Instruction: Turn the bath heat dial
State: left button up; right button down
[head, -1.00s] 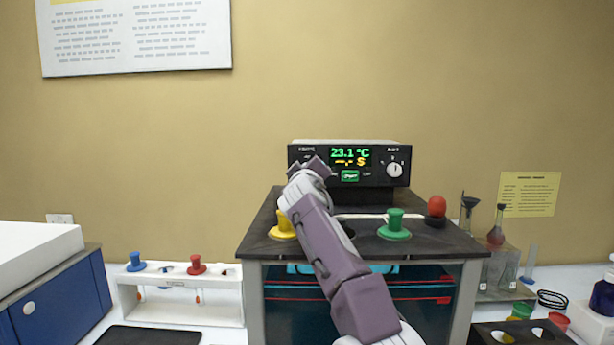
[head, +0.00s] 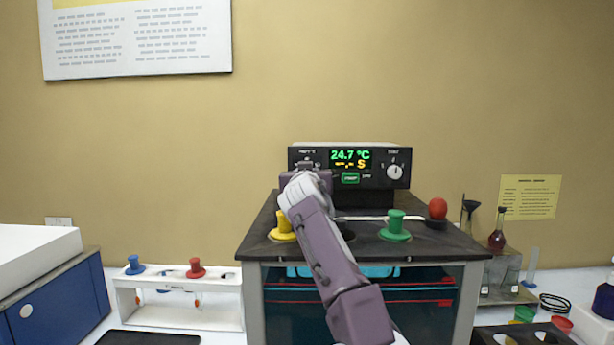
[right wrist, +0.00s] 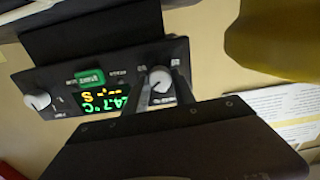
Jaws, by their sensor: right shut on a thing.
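The bath's black control box (head: 352,145) stands at the back of the bath top. Its display (head: 350,159) reads 24.7 °C in green, with "--.- S" in yellow below. My right gripper (head: 305,166) is at the left end of the panel and covers most of the heat dial there. In the right wrist view, where the panel appears upside down, the white heat dial (right wrist: 160,79) sits between my two fingers, which are shut on it. A second white dial (head: 394,171) is at the panel's right end, untouched. My left gripper is not in view.
The bath top (head: 262,250) carries a yellow stopper (head: 283,226), a green stopper (head: 395,226) and a red ball-shaped item (head: 437,208). A white rack (head: 180,317) with blue and red stoppers stands left. Glassware (head: 497,235) stands right.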

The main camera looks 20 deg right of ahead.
jog(key=shift+r+m, duration=0.2)
jog(key=shift+m, duration=0.1)
dwell(0.4)
jog(key=c, duration=1)
grip_release()
jog(key=shift+c, duration=0.2)
jog(key=shift+f, duration=0.15)
jog(key=b+v, duration=0.6)
jog(key=v, duration=0.3)
